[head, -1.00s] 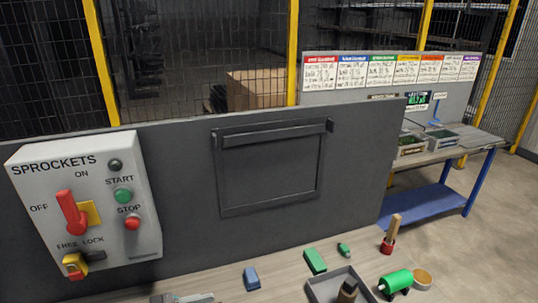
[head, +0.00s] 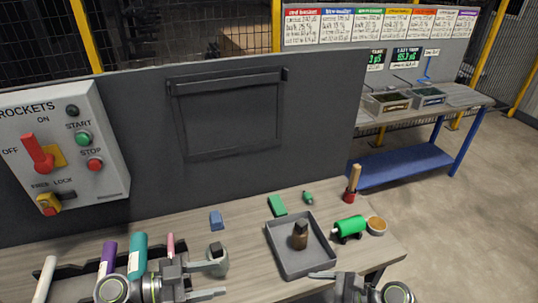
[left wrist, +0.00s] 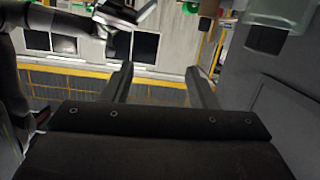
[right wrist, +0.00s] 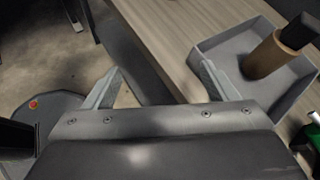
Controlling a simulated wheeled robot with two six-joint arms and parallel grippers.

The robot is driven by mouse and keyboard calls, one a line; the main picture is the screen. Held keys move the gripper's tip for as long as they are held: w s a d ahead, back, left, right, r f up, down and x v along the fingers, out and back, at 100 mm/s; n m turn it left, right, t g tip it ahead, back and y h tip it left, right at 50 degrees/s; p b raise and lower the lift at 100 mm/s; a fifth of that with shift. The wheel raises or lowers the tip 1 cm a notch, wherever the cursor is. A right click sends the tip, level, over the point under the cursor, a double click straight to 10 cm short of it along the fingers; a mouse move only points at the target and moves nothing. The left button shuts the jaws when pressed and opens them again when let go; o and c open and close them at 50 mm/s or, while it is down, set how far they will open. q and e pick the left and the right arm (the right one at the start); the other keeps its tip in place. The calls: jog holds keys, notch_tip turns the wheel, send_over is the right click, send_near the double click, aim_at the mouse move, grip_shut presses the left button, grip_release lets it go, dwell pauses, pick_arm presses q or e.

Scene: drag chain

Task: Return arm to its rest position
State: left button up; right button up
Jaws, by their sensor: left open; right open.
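My left gripper (head: 222,280) is low in the head view, over the near left part of the bench, with its fingers pointing right. The left wrist view shows its two fingers (left wrist: 158,72) apart with nothing between them. My right gripper (right wrist: 160,72) is also open and empty in the right wrist view. It hangs by the bench's front edge, beside the grey tray (head: 281,262). In the head view only part of it shows at the bottom, one finger reaching left just below the tray.
The brown bottle (head: 300,236) stands in the tray. Green block (head: 277,205) and blue block (head: 216,221) lie behind.

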pick_arm(q)
jog(key=s+a+f+n+y, duration=0.6)
jog(key=s+f+y, duration=0.2)
jog(key=s+f, duration=0.1)
jog(key=s+a+n+g+y, duration=0.1)
jog(key=s+a+n+y, duration=0.8)
jog(key=a, duration=0.3)
pick_arm(e)
jog(key=s+d+r+n+h, duration=0.2)
jog(key=s+d+n+h, duration=1.1)
jog(key=s+d+n, duration=0.6)
pick_arm(q)
notch_tip(320, 180, down, 24)
jog(key=s+f+m+g, duration=0.1)
jog(key=s+g, duration=0.1)
pick_arm(e)
notch_tip(320, 180, down, 26)
jog(key=s+d+g, duration=0.1)
jog(key=g, duration=0.1)
pick_arm(q)
jog(key=s+f+g+h, duration=0.1)
jog(key=s+f, duration=1.3)
jog(key=shift+d, duration=0.25)
pick_arm(e)
jog(key=s+a+f+g, duration=0.1)
jog(key=s+f, duration=1.3)
jog(key=shift+s+f+y, duration=0.3)
